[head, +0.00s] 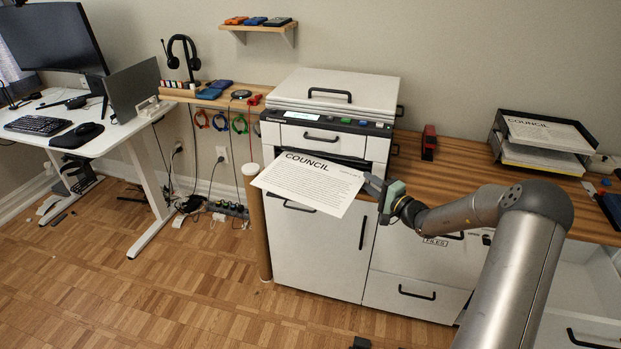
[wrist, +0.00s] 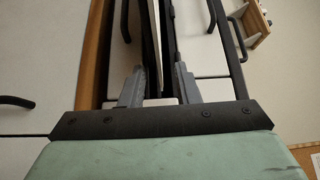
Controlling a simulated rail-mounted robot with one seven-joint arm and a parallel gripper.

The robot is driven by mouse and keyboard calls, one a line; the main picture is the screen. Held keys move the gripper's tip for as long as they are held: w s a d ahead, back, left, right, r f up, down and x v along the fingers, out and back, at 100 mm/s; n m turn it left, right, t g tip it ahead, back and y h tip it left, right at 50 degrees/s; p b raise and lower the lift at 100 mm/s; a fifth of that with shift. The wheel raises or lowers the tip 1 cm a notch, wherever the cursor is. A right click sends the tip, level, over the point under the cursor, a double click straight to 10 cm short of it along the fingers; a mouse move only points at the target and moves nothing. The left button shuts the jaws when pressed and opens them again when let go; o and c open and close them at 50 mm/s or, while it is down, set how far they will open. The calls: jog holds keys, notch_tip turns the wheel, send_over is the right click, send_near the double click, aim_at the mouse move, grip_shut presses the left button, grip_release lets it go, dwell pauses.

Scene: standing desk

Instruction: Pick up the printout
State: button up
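The printout (head: 308,185) is a white sheet headed "COUNCIL". In the head view it sticks out from the front of the white printer (head: 325,135), face up. My gripper (head: 373,185) is at the sheet's right edge. In the wrist view my gripper (wrist: 161,72) has its two grey fingers apart, with a gap between them. A thin pale strip, seemingly the sheet edge-on, runs into this gap. I see no clear contact of both fingers with it.
A black tray (head: 545,125) with another "COUNCIL" sheet stands on the wooden counter (head: 465,160) at right. A red stapler-like object (head: 429,143) stands beside the printer. White cabinets (head: 320,250) are below. A brown tube (head: 257,225) stands at left. The floor in front is mostly clear.

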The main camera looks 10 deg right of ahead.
jog(key=shift+x, duration=1.4)
grip_shut()
